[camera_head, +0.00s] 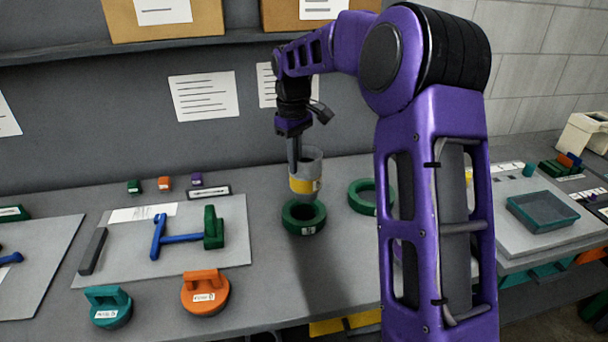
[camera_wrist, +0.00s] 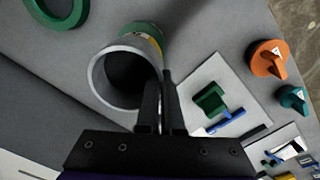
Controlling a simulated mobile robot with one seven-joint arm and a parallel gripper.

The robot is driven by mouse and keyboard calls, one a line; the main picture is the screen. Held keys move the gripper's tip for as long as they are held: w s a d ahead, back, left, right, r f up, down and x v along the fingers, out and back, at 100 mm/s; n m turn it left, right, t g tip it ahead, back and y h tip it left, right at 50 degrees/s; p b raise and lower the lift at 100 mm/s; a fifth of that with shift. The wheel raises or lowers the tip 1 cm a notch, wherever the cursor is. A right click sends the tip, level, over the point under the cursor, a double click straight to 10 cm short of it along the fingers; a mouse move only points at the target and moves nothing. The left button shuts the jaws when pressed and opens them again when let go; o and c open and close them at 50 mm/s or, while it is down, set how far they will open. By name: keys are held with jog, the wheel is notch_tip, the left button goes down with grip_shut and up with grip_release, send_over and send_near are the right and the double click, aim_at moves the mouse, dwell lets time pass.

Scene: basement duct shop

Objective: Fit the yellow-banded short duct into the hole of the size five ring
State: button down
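The short duct (camera_head: 305,174) is a grey, upright, open tube with a yellow band near its lower end. My gripper (camera_head: 293,168) is shut on its wall at the left side; the wrist view shows the fingers (camera_wrist: 161,108) at the rim of the duct (camera_wrist: 104,86). The duct is over a green ring (camera_head: 304,224) with a small white label I cannot read surely. The duct's lower end is close to the ring's top; I cannot tell whether it touches or enters. The ring (camera_wrist: 153,31) is mostly hidden behind the duct in the wrist view.
A second green ring (camera_head: 360,197) lies to the right, partly behind my arm; it shows in the wrist view (camera_wrist: 66,13). A pale board (camera_head: 180,262) with blue and green parts lies left. Orange (camera_head: 205,293) and teal (camera_head: 108,307) handled discs stand near the front.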

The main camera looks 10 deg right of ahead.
aim_at(295, 190)
jog(key=shift+w+d+n, duration=0.1)
jog(key=shift+w+n, duration=0.3)
jog(key=shift+w, duration=0.4)
jog(key=shift+f, duration=0.15)
jog(key=shift+f+b, duration=0.65)
jog(key=shift+f, duration=1.9)
jog(key=shift+f, duration=0.45)
jog(key=shift+f+b, duration=0.8)
jog(key=shift+f, duration=0.9)
jog(key=c, duration=1)
grip_release()
